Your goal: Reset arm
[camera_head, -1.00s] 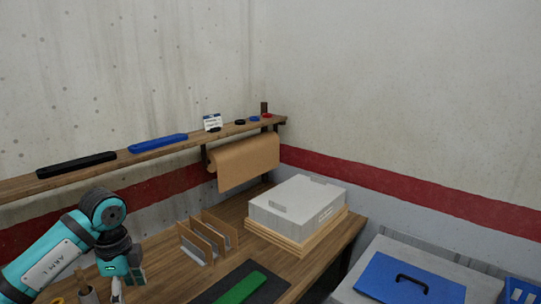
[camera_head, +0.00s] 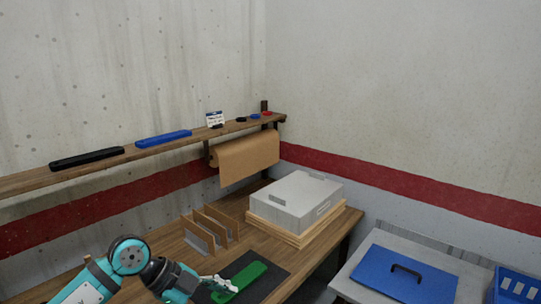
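A blue bar (camera_head: 163,138) and a black bar (camera_head: 87,159) lie on the wall shelf (camera_head: 35,179). My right gripper is not in view.
Wooden dividers (camera_head: 211,229) stand on the bench (camera_head: 158,246) behind the gripper. A grey box (camera_head: 296,201) sits on wooden boards at the back right. A brown paper roll (camera_head: 248,157) hangs under the shelf. A blue panel with a handle (camera_head: 404,276) lies at right.

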